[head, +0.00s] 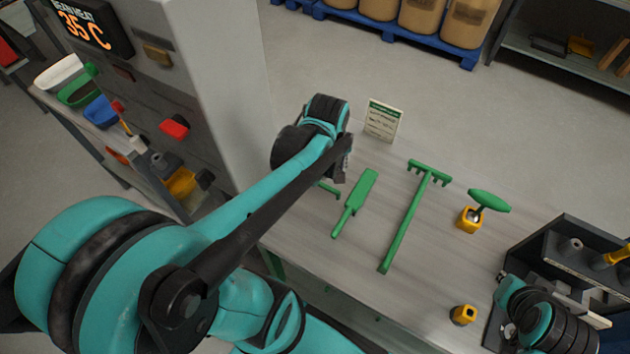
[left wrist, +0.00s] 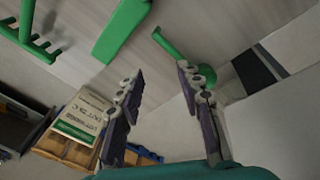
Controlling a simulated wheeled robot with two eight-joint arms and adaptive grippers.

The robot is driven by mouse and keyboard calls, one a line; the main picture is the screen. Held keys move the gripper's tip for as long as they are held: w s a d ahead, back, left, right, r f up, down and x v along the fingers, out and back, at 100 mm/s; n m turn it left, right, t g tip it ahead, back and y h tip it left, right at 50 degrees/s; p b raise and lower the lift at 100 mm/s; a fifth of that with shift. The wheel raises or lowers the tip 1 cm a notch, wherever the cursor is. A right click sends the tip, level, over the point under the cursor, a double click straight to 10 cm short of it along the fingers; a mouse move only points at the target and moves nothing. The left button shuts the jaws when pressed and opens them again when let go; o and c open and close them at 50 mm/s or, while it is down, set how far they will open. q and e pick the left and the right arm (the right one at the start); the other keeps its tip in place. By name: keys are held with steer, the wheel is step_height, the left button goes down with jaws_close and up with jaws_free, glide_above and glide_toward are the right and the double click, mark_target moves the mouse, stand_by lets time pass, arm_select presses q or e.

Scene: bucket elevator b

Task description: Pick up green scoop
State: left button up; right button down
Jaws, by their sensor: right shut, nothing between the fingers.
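The green scoop (left wrist: 192,50) lies on the table in the left wrist view, its handle pointing to upper left. In the head view only a short green handle end (head: 328,189) shows; my left arm hides the rest. My left gripper (head: 343,168) is over that spot. In the left wrist view its two fingers (left wrist: 160,72) are spread and empty, with the scoop beyond the right fingertip; contact cannot be judged. My right gripper (head: 508,326) is at the lower right by the dark rack, shut and empty.
On the table are a green paddle (head: 355,202), a green rake (head: 412,218), a green-handled tool (head: 488,201) in a yellow holder and a small sign (head: 382,120). A dark rack (head: 580,248) stands right. A grey machine (head: 215,90) rises left.

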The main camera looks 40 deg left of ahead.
arm_select(q)
steer(key=a+f+n, duration=0.1)
steer(key=n, duration=0.1)
steer(key=a+f+n+g, duration=0.1)
steer(key=a+n, duration=0.1)
steer(key=w+a+f+n+g, duration=0.1)
steer(key=a, duration=0.1)
steer(key=shift+f+n+p, duration=0.35)
steer(key=shift+f+n, duration=0.05)
steer(key=shift+s+a+f+n+h, duration=0.15)
steer(key=shift+a+f+n+h, duration=0.1)
steer(key=shift+a+n+h, duration=0.05)
steer(key=shift+a+f+g, duration=0.1)
steer(key=shift+f+g, duration=0.2)
step_height(320, 180, down, 8)
steer(key=b, duration=0.3)
steer(key=shift+a+r, duration=0.1)
steer(key=shift+r, duration=0.1)
jaws_close()
